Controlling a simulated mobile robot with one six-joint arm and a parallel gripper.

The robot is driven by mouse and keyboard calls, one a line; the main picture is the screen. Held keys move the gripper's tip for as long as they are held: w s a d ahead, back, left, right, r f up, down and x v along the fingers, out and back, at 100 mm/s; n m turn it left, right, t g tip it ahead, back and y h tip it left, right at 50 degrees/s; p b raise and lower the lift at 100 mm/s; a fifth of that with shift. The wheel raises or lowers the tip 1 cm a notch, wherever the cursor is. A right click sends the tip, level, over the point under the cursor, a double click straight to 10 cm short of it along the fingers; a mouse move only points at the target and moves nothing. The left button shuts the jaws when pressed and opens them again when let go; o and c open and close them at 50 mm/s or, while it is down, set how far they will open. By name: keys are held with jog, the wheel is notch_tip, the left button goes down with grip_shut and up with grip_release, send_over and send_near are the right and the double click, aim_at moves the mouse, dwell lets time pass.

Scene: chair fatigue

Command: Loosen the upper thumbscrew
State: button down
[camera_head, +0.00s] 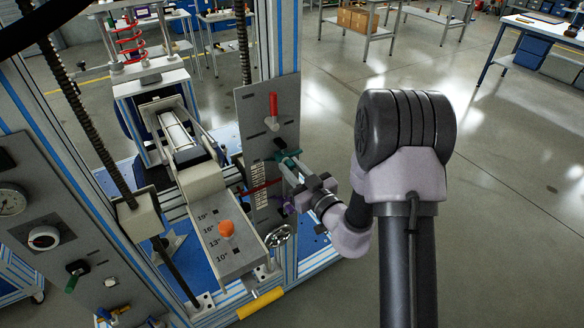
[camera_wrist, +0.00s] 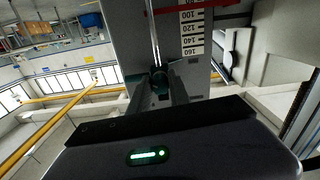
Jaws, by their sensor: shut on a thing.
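The upper thumbscrew shows as a dark teal knob (camera_wrist: 159,76) in the wrist view, at the foot of a thin vertical rod on a grey plate. My gripper (camera_wrist: 161,92) is shut on it, with one finger on each side, and the fingers hide part of the knob. In the head view my gripper (camera_head: 290,165) reaches from the right to the grey upright panel (camera_head: 286,97), where teal parts show at the fingertips. A purple part (camera_head: 289,206) sits lower, below my gripper. The knob's turn angle cannot be told.
A printed scale (camera_wrist: 193,32) and a red bar (camera_wrist: 165,9) are close to the fingers. A red-handled lever (camera_head: 273,106) is above on the panel. A handwheel (camera_head: 278,237) and an orange knob (camera_head: 227,229) are below. The floor right of my arm is clear.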

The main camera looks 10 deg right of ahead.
jog(key=shift+r+n+p, duration=0.15)
jog(key=shift+n+p, duration=0.9)
jog(key=shift+n, duration=0.05)
jog(key=n+p, duration=0.2)
jog(key=n, duration=0.1)
jog(key=shift+n, duration=0.3)
jog(key=n+p, duration=0.1)
jog(key=n, duration=0.2)
jog(key=shift+n+p, duration=0.35)
jog(key=shift+n, duration=0.05)
jog(key=n, duration=0.3)
jog(key=shift+d+n+p, duration=0.1)
jog(key=shift+n+p, duration=0.2)
jog(key=shift+p, duration=0.1)
jog(key=n, duration=1)
jog(key=shift+n+b, duration=0.3)
jog(key=shift+b, duration=0.1)
